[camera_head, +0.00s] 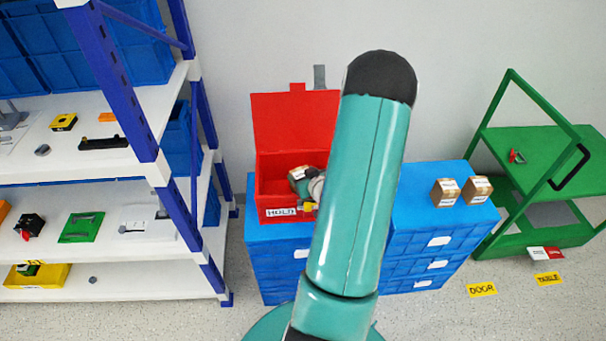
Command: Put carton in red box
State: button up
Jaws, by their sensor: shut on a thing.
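The red box (285,213) stands on the blue drawer cabinet with its lid raised at the back and a white "HOLD" label on its front. A small brown carton (297,172) with a white label shows at the box's opening. My gripper (302,176) is shut on this carton, at or inside the opening; the exact height above the box floor cannot be told. My teal arm hides the right side of the box, and the fingertips are mostly hidden. Two more cartons (445,192) (477,190) stand on the cabinet's right part.
The blue drawer cabinet (420,215) has free top space around the two cartons. A blue and white shelf rack (105,170) with small parts stands at left. A green cart (540,160) stands at right. Yellow "DOOR" and "TABLE" floor labels lie before the cart.

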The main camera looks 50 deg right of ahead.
jog(key=shift+f, duration=0.25)
jog(key=o, duration=1.1)
jog(key=shift+r, duration=0.1)
jog(key=shift+r, duration=0.25)
jog(key=r+v, duration=0.1)
jog(key=v, duration=1.1)
jog(key=w+a+r+n+g, duration=0.35)
jog(key=w+a+r, duration=0.75)
jog(key=a+r, duration=0.4)
jog(key=s+a+r+n+g+y, duration=0.1)
jog(key=s+a+r, duration=0.3)
jog(key=a, duration=0.6)
jog(key=s+a+r+g+y, duration=0.1)
jog(key=s+a+r+y, duration=0.3)
jog(key=a, duration=0.7)
jog(key=shift+s+a+r+n+y, duration=0.3)
jog(key=shift+s+a+r+n, duration=0.05)
jog(key=shift+r, duration=0.2)
